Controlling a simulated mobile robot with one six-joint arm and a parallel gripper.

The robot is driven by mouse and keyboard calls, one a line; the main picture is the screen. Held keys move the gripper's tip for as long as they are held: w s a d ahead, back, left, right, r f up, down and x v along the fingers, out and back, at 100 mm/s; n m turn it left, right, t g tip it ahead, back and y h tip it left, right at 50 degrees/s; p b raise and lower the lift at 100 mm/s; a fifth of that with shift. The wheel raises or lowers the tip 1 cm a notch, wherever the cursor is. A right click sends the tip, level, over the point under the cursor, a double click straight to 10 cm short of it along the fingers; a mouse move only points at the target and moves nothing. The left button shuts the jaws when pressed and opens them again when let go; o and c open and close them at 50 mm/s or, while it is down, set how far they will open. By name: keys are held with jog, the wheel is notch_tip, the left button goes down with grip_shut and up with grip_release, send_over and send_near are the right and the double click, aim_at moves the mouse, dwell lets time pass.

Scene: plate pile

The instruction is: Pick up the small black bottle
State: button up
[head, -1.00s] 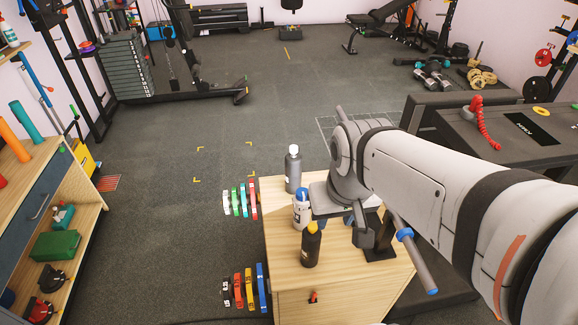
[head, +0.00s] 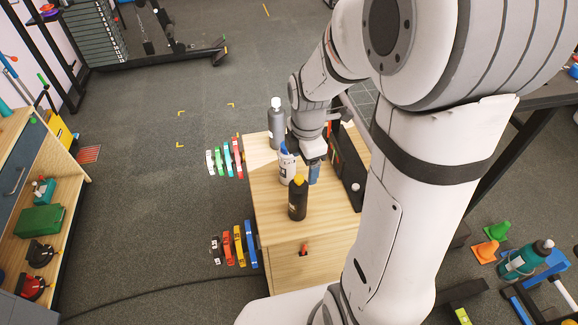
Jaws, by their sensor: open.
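The small black bottle (head: 298,202) with a yellow cap stands upright near the front of the wooden cabinet top (head: 265,185). My gripper (head: 313,174) is just behind and to the right of it, low over the cabinet top, and is open. My gripper is close beside a white bottle (head: 287,166) with a blue cap; whether they touch I cannot tell. The fingertips are small and partly hidden by my wrist.
A grey bottle (head: 277,130) with a white cap stands at the back of the cabinet. A dark upright panel (head: 346,165) stands at its right side. Colored weight plates (head: 234,246) stand on the floor to the left. A shelf (head: 70,225) is far left.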

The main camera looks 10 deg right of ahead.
aim_at(299, 177)
jog(key=f+n, duration=0.1)
jog(key=w+f+n, duration=0.1)
jog(key=f+n, duration=0.1)
jog(key=shift+w+f, duration=0.15)
jog(key=shift+w, duration=0.1)
jog(key=shift+n, duration=0.3)
jog(key=f, duration=0.5)
jog(key=f+b, duration=0.1)
jog(key=f, duration=0.1)
jog(key=shift+w+a+f, duration=0.1)
jog(key=shift+a+f, duration=0.25)
jog(key=shift+f, duration=0.05)
grip_shut()
